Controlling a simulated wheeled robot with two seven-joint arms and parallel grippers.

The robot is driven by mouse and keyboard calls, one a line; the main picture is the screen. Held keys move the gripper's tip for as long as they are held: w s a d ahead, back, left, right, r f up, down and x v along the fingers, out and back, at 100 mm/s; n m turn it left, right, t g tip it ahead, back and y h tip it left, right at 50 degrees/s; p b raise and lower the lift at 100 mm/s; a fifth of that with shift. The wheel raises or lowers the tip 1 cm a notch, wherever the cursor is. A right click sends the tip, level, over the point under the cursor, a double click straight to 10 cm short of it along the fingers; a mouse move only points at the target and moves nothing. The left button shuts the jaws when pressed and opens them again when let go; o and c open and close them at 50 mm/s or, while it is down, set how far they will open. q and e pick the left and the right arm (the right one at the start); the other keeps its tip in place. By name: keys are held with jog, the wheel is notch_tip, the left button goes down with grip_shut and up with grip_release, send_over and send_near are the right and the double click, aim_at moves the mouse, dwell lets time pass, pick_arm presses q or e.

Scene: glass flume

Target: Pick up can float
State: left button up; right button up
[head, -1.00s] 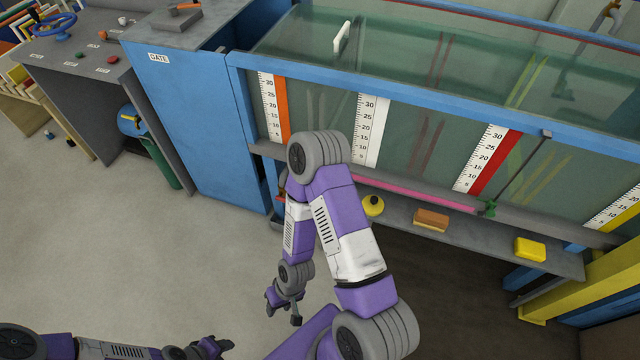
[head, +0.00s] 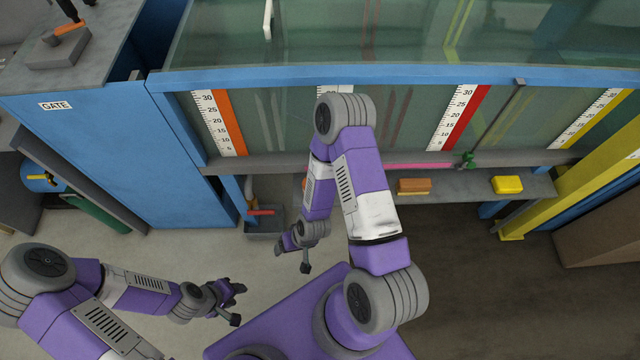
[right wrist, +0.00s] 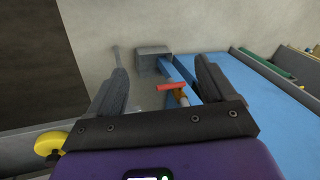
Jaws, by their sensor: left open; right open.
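No thing can be told for certain as the can float. A round yellow thing (right wrist: 48,145) with a dark part shows at the lower left of the right wrist view, outside my fingers; my right arm seems to hide it in the head view. My right gripper (head: 294,256) is open and empty in front of the flume, its fingers spread in the right wrist view (right wrist: 162,85). My left gripper (head: 237,304) is open and empty over the floor at the lower left.
A grey shelf (head: 460,188) under the flume glass holds an orange-brown block (head: 414,186) and a yellow block (head: 507,185). The blue GATE cabinet (head: 110,150) stands left. A red-handled valve (head: 262,212) is near the floor by a grey box (head: 263,235). Yellow beams (head: 575,180) stand right.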

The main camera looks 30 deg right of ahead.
jog(key=shift+o, duration=0.4)
jog(key=w+d+f+m+t+h, duration=0.1)
jog(key=w+d+f+t+h, duration=0.3)
jog(key=w+d, duration=0.4)
jog(key=shift+w+d+f+t, duration=0.15)
jog(key=shift+w+f+t, duration=0.1)
jog(key=shift+f+t, duration=0.35)
jog(key=w+d+t+h, duration=0.1)
jog(key=w+d, duration=0.2)
jog(key=w+d+f+t+h+b, duration=0.1)
jog(key=w+d+t+h, duration=0.1)
jog(key=w+d, duration=0.1)
jog(key=w+d+f+t+h+b, duration=0.1)
jog(key=w+d+t, duration=0.1)
jog(key=w+d, duration=0.1)
jog(key=shift+w+d+h, duration=0.3)
jog(key=shift+w+d, duration=0.05)
jog(key=shift+d, duration=0.05)
jog(key=shift+r, duration=0.1)
jog(key=shift+c, duration=0.3)
jog(key=c, duration=1)
jog(key=shift+c, duration=0.2)
